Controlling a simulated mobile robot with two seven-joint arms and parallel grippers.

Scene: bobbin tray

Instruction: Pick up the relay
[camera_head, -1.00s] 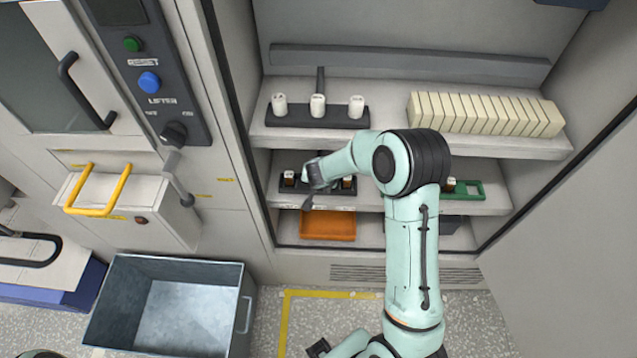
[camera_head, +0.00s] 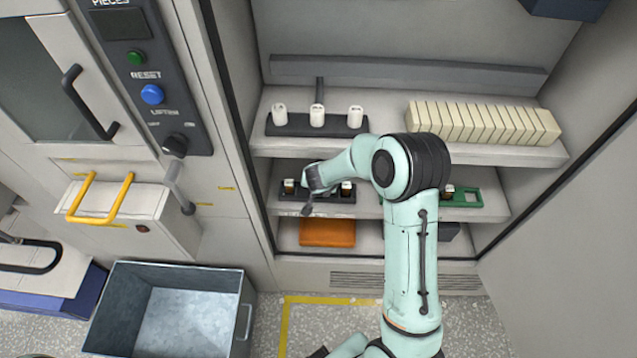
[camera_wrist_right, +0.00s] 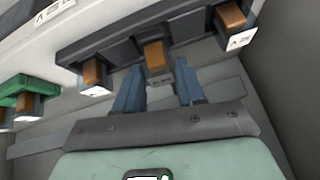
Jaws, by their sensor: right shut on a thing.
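The relay (camera_wrist_right: 154,56) is a small block with an orange-brown body and a dark lower end, shown in the wrist view at the middle of a dark holder (camera_wrist_right: 115,49). The blue fingers of my right gripper (camera_wrist_right: 158,70) stand on either side of it, shut on it. It still appears to be at the holder; whether it is clear of it I cannot tell. In the head view my right gripper (camera_head: 313,186) is over the middle of the dark holder (camera_head: 325,197) on the middle shelf and hides this relay. My left gripper is not visible.
Similar relays flank it in the holder, left (camera_head: 289,186) and right (camera_head: 347,188). A green tray (camera_head: 484,198) holds another. The upper shelf (camera_head: 390,130) lies above, with white bobbins (camera_head: 317,115) and cream blocks (camera_head: 480,121). An orange bin (camera_head: 327,232) sits below.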

